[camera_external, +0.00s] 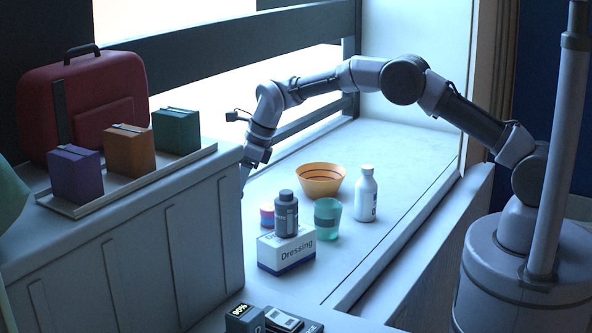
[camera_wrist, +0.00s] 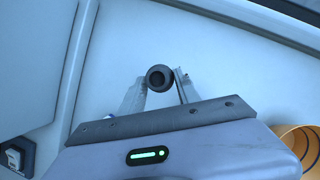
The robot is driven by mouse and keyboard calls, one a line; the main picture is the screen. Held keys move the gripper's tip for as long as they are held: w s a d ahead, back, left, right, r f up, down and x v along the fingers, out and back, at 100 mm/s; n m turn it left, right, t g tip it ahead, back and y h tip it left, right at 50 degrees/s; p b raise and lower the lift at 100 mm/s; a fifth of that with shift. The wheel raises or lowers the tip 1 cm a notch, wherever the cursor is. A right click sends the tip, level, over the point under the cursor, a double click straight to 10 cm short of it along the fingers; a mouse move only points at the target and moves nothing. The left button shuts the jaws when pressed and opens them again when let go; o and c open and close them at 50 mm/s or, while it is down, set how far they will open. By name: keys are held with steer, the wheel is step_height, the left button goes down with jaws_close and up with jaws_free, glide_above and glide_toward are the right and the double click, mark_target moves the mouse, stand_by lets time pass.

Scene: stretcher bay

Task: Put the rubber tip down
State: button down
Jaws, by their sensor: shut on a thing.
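The rubber tip (camera_wrist: 160,77) is a small dark grey, round piece with a hollow centre. In the wrist view my gripper (camera_wrist: 161,84) is shut on it, with one finger on each side. The pale surface shows behind it; I cannot tell how far apart they are. In the external view my gripper (camera_external: 244,178) points down beside the grey cabinet's right end, its fingertips mostly hidden, and the tip cannot be made out.
The grey cabinet (camera_external: 140,245) bears a tray of boxes and a red case (camera_external: 85,100).

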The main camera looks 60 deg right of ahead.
steer(key=f+b, duration=0.1)
steer(key=f, duration=0.2)
steer(key=f+b, duration=0.1)
steer(key=f, duration=0.3)
steer(key=a+f+b, duration=0.1)
steer(key=f, duration=0.2)
steer(key=shift+s+f+b, duration=0.1)
steer(key=shift+f+b, duration=0.05)
steer(key=shift+b, duration=0.25)
steer(key=shift+r, duration=0.2)
steer(key=shift+f, duration=0.15)
steer(key=c, duration=0.9)
jaws_free()
